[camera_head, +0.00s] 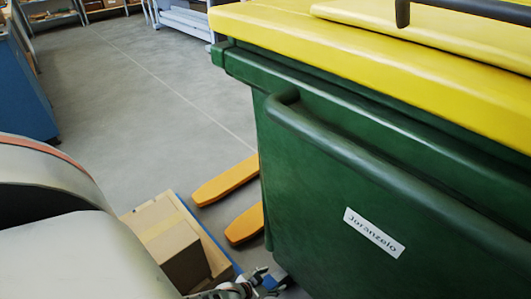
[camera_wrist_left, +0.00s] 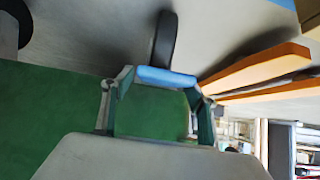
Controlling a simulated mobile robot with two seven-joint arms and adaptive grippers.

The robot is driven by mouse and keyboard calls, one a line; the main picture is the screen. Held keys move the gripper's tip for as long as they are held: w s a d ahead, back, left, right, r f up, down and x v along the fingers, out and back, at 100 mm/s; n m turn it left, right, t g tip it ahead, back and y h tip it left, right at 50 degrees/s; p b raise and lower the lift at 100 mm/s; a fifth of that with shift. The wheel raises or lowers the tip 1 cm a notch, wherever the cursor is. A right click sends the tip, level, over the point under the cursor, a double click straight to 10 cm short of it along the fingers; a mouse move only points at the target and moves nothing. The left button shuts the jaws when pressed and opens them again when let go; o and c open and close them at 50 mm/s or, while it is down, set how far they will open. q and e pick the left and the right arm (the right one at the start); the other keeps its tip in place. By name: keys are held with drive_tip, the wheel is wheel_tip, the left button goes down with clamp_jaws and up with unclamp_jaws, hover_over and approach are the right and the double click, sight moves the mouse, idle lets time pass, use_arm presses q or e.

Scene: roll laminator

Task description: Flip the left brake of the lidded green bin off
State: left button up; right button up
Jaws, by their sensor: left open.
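The green bin (camera_head: 340,200) with its yellow lid (camera_head: 370,60) fills the right of the head view. Its green wall (camera_wrist_left: 45,115) also shows in the left wrist view. There, a blue bar that looks like the left brake (camera_wrist_left: 166,77) sits at a dark caster wheel (camera_wrist_left: 165,38). My left gripper (camera_wrist_left: 160,86) is open, with a finger toward each end of the blue bar; I cannot tell whether they touch it. In the head view, my left gripper (camera_head: 242,288) is low beside the bin's lower left corner, partly cut off. My right gripper is not in view.
Orange forks (camera_head: 228,180) stick out beside the bin, and also show in the left wrist view (camera_wrist_left: 255,72). A cardboard box (camera_head: 180,245) lies near my left arm. A blue cabinet (camera_head: 25,90) stands at the left. The grey floor behind is clear.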

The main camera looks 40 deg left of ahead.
use_arm(q)
drive_tip(key=shift+s+r, duration=0.25)
drive_tip(key=shift+s, duration=0.25)
drive_tip(key=v, duration=1)
drive_tip(key=shift+r, duration=0.4)
drive_tip(key=shift+s+a, duration=0.1)
drive_tip(key=shift+s, duration=0.05)
